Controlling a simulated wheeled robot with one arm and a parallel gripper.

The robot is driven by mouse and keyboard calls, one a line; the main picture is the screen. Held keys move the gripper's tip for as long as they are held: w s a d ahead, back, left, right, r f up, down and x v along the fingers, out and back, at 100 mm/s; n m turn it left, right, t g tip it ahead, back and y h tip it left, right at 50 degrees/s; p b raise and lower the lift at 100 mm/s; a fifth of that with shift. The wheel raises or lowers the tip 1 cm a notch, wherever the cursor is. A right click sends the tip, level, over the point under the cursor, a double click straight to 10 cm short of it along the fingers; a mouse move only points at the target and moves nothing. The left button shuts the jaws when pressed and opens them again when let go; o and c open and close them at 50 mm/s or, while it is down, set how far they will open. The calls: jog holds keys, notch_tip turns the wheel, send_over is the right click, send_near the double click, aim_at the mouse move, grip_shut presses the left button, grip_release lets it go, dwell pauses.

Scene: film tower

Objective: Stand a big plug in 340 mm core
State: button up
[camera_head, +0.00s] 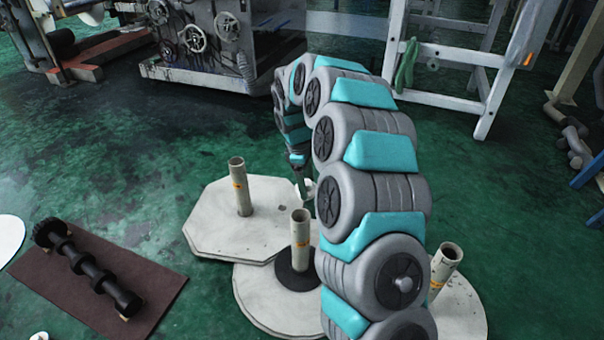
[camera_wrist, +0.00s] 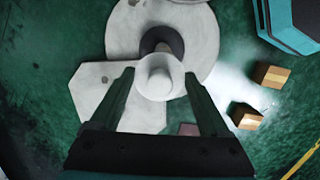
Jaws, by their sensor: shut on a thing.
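My gripper (camera_head: 301,178) hangs over the bases in the middle of the head view, partly hidden by my arm. A white plug (camera_wrist: 157,82) is between its two fingers (camera_wrist: 160,75) in the wrist view; a little of the plug (camera_head: 309,188) shows in the head view. The pale middle core (camera_head: 300,238) stands upright on a round base, with a dark ring (camera_head: 295,275) at its foot. A left core (camera_head: 239,188) stands on an octagonal base, and a right core (camera_head: 445,268) on another pale base. I cannot tell which is 340 mm.
A brown mat (camera_head: 150,280) at lower left holds a black row of rollers (camera_head: 85,265). Two wooden blocks (camera_wrist: 272,75) show in the wrist view. A machine (camera_head: 205,45) and a white frame (camera_head: 450,55) stand behind.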

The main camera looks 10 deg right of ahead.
jog(key=n+p, duration=0.1)
jog(key=n, duration=0.2)
jog(key=a+n+p, duration=0.1)
jog(key=n+p, duration=0.1)
jog(key=n, duration=0.1)
jog(key=shift+f+t, duration=0.15)
jog(key=shift+t, duration=0.15)
jog(key=shift+a+f+n+p, duration=0.25)
jog(key=shift+n+p, duration=0.1)
jog(key=shift+n, duration=0.25)
jog(key=shift+a+f+n+p, duration=0.2)
jog(key=shift+n+p, duration=0.15)
jog(key=shift+n, duration=0.25)
notch_tip(320, 180, down, 6)
jog(key=b, duration=0.2)
jog(key=shift+b, duration=0.3)
jog(key=shift+r+p, duration=0.1)
jog(key=shift+p, duration=0.35)
jog(key=shift+f, duration=1.5)
dwell(0.3)
jog(key=o, duration=1.2)
jog(key=shift+r, duration=0.1)
